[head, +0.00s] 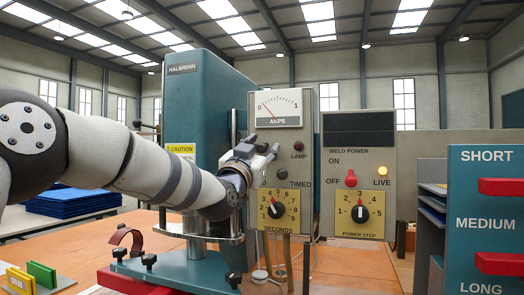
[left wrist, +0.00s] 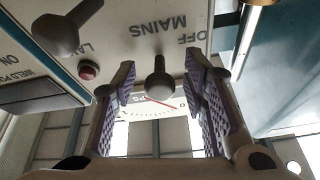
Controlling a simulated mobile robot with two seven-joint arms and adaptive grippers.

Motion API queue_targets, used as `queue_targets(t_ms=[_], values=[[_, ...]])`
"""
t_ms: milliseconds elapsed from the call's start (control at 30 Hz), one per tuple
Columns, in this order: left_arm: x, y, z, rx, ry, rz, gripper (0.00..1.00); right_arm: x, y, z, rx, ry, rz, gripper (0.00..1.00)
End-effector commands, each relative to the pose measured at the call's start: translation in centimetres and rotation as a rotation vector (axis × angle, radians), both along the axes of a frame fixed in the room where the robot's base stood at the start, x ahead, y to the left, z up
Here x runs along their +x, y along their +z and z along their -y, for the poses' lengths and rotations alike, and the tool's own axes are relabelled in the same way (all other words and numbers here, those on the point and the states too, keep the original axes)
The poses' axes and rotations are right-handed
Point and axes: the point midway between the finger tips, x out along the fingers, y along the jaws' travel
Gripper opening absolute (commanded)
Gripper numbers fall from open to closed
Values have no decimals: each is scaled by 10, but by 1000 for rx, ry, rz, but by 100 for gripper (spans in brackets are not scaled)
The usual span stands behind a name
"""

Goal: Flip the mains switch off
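The mains switch (left wrist: 159,83) is a grey lever with a round knob, under the "OFF" and "MAINS" lettering in the left wrist view, where the panel shows upside down. My left gripper (left wrist: 160,88) is open around it, one purple-padded finger on each side, with gaps between pads and knob. In the head view my left gripper (head: 265,153) is in front of the grey meter panel (head: 310,120), below the amps meter (head: 277,108), and hides the mains switch. Which way the lever is thrown is not clear. My right gripper is not in view.
A second dark lever (left wrist: 68,33) and a red lamp (left wrist: 88,71) are close beside the fingers. The weld power box (head: 358,140) carries a red switch (head: 351,178) and a glowing amber light (head: 382,171). A tall teal machine body (head: 200,90) stands left of the panel.

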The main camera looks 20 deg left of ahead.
Motion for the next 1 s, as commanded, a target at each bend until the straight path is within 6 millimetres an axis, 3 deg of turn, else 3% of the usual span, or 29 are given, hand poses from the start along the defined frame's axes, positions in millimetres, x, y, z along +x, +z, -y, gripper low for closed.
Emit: queue_targets(t_ms=[67, 233, 433, 600, 967, 1000], values=[[0, 0, 0, 0, 0, 1, 37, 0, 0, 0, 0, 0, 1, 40], [0, 0, 0, 0, 0, 1, 0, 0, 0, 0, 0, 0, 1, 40], [2, -5, 0, -1, 1, 21, 0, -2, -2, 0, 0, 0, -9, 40], [7, -18, 0, -5, 0, 165, 0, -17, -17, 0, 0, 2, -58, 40], [4, -12, 0, -7, 1, 239, 0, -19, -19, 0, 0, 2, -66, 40], [4, -12, 0, -8, 1, 238, 24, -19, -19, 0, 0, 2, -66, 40]])
